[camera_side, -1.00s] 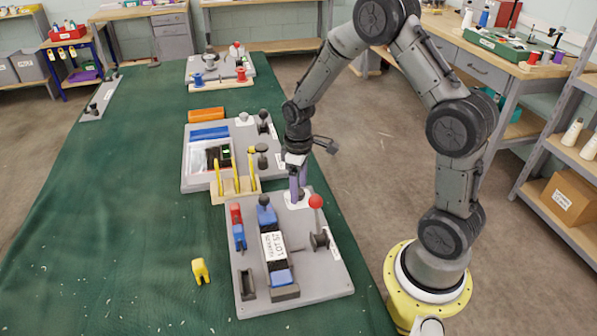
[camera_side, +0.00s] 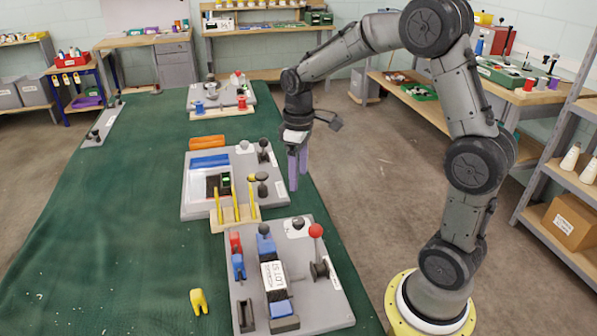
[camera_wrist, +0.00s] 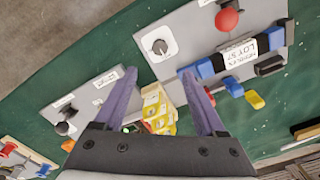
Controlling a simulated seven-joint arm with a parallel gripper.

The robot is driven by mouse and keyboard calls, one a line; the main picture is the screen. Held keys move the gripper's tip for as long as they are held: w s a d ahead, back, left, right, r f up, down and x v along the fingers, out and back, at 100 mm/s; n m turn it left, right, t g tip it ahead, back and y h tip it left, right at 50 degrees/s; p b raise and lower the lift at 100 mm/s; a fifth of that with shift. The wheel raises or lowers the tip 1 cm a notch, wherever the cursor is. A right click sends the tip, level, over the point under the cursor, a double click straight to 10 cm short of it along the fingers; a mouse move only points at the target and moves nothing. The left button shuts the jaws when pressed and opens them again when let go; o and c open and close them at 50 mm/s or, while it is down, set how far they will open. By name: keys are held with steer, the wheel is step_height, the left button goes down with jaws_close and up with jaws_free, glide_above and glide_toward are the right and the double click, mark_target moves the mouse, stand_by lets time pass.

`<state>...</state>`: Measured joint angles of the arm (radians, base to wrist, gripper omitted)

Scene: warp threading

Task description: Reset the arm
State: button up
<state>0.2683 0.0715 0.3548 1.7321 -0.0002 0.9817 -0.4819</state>
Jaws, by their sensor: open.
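My gripper (camera_side: 297,167) has purple fingers pointing down. It hangs in the air above the right edge of the green table, beside the middle grey board (camera_side: 200,208). In the wrist view my gripper (camera_wrist: 157,85) shows its two fingers spread apart with nothing held between them. The nearest grey board (camera_side: 308,318) lies below and in front of it, with a red-knobbed lever (camera_side: 316,231), a dark knob on a white plate (camera_side: 298,224), and a labelled block (camera_side: 273,275) between blue parts.
A yellow piece (camera_side: 198,302) lies on the green cloth (camera_side: 130,230) left of the nearest board. Yellow upright pegs (camera_side: 235,205) stand in a wooden holder. A far board (camera_side: 222,94) carries red and blue spools. Shelves stand at right. The left cloth is mostly clear.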

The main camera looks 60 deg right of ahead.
steer(key=s+a+r+n+t, duration=0.1)
steer(key=s+a+r+t, duration=0.1)
steer(key=s+a+r, duration=0.3)
steer(key=s+a+r+t, duration=0.2)
steer(key=s+r, duration=0.1)
steer(key=r, duration=0.4)
steer(key=s+a+f+m+t, duration=0.1)
steer(key=s+a+f+m, duration=0.2)
steer(key=s, duration=0.8)
steer(key=shift+s+t, duration=0.3)
